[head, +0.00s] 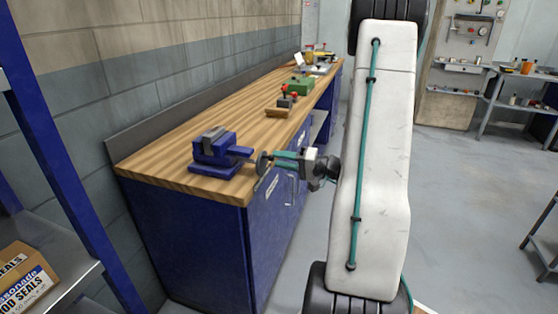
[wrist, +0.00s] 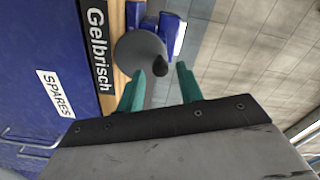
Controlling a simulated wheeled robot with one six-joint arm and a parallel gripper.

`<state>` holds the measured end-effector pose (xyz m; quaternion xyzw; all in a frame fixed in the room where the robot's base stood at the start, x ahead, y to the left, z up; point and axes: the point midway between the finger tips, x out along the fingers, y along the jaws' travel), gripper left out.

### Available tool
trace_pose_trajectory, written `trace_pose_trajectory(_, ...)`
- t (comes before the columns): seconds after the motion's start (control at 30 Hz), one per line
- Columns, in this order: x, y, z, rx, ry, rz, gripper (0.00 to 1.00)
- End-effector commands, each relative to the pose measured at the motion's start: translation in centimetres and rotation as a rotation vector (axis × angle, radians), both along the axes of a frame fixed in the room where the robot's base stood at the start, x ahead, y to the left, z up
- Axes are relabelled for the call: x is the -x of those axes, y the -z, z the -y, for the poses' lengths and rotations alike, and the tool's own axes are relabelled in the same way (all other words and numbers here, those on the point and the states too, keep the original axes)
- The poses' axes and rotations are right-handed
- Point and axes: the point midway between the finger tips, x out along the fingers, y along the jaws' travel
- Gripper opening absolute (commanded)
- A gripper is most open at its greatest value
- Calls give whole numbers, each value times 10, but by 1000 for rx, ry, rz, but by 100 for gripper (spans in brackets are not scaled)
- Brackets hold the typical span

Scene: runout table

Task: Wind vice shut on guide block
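The blue vice (head: 228,152) stands on the near end of the wooden bench. A grey block (head: 212,137), seemingly the guide block, sits at its jaws; I cannot tell whether both jaws touch it. The vice's round grey handwheel (head: 262,163) sticks out past the bench's front edge. In the wrist view the handwheel (wrist: 136,54) carries a dark knob (wrist: 160,67). My gripper (head: 273,158) has teal fingers pointing at the handwheel. In the wrist view my gripper (wrist: 160,74) is open, with the knob between or just beyond the fingertips. The fingers look apart from the knob.
The blue bench cabinet (head: 190,235) has a handle on its front, close to my arm. A shelf with a carton (head: 25,280) is at left.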

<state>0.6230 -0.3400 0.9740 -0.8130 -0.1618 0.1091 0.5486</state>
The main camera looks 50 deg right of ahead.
Motion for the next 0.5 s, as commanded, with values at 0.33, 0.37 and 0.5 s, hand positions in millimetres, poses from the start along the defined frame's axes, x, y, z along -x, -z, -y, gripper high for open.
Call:
trace_pose_trajectory(0.33,40,0,17,0,3,0,36)
trace_pose_trajectory(0.37,43,0,18,1,3,1,36)
trace_pose_trajectory(0.5,51,0,21,1,2,0,36)
